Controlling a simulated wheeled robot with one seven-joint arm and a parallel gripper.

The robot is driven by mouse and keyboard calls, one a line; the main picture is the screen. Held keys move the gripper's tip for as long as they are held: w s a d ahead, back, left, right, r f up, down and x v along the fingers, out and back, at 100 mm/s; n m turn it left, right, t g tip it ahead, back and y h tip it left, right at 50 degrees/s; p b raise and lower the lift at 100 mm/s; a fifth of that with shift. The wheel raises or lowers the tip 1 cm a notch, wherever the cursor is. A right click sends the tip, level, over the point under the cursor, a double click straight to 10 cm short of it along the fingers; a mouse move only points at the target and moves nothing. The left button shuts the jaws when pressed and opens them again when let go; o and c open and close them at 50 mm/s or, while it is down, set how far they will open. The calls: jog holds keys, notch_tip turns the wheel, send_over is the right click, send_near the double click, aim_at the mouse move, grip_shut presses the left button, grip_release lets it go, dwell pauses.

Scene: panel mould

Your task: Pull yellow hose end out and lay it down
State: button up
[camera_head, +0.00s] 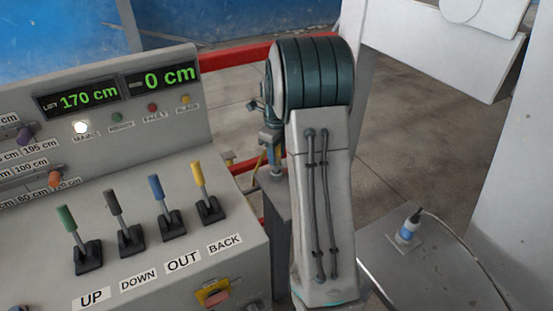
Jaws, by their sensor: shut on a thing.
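My gripper (270,142) shows small and partly hidden behind my own arm, pointing down above a narrow grey post (279,222). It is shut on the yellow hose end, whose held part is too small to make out.
A grey control panel (190,262) with several coloured levers and a lit display fills the left. A metal table (450,285) at right bears a blue-and-white plug (407,233) with a cable; its front area is bare. A red rail (225,57) runs behind.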

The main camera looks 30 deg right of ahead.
jog(key=shift+r+p, duration=1.05)
jog(key=shift+r, duration=0.7)
jog(key=shift+r, duration=0.1)
jog(key=shift+r+p, duration=1.5)
jog(key=shift+r, duration=0.45)
grip_shut()
jog(key=shift+f, duration=0.15)
